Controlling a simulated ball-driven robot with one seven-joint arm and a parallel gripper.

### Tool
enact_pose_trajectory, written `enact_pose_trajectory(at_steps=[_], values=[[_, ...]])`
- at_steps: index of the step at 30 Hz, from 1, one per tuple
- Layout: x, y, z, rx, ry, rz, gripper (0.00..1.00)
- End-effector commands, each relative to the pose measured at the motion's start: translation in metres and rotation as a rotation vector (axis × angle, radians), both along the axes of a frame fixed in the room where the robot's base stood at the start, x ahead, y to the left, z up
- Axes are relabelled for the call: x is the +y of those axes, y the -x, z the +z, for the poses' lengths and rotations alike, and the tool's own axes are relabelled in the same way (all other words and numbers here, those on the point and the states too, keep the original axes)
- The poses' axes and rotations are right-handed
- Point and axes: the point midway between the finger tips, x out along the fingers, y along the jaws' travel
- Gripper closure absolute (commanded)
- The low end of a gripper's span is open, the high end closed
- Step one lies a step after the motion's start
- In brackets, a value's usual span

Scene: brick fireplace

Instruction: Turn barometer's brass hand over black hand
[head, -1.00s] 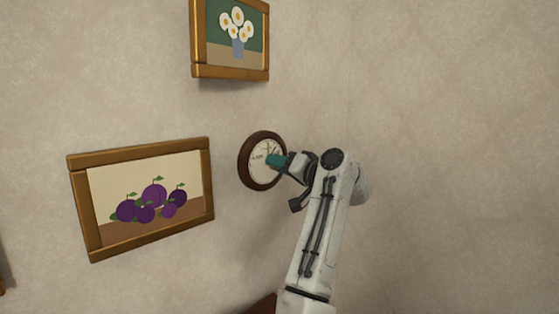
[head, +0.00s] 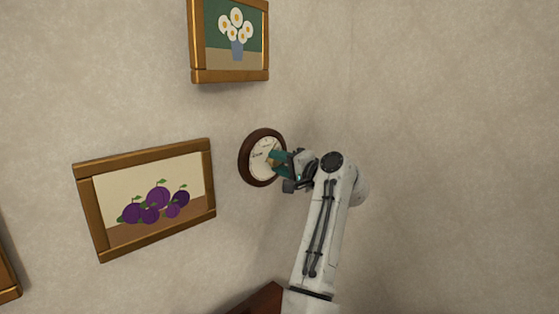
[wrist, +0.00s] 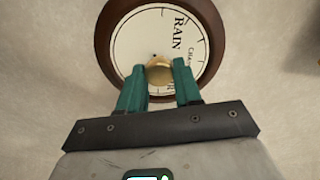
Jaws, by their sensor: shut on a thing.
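The round barometer (head: 262,147) hangs on the wall, with a dark brown wooden rim and a cream dial. In the wrist view its dial (wrist: 138,38) shows the word RAIN turned sideways and part of another word. A round brass knob (wrist: 160,69) stands at the dial's middle. My gripper (head: 277,158) reaches it from the right, its two teal fingers shut on the knob, one on each side. The brass hand and the black hand cannot be told apart clearly; my fingers and the knob hide part of the dial.
A framed picture of plums (head: 147,200) hangs left of the barometer, and a framed picture of flowers (head: 230,40) hangs above it. A brown wooden edge (head: 262,299) shows at the bottom. The wall to the right is bare.

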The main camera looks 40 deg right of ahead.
Motion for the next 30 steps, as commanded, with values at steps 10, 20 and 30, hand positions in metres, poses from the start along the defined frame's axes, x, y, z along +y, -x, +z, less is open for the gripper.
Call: enact_pose_trajectory(at_steps=[10,20,30], values=[[-0.0012,0.0005,-0.0014,0.001,-0.017,-0.002,0.97],[-0.0011,0.0005,-0.0011,0.001,-0.016,-0.002,0.50],[-0.0006,0.0014,-0.0007,0.001,-0.015,-0.001,0.43]])
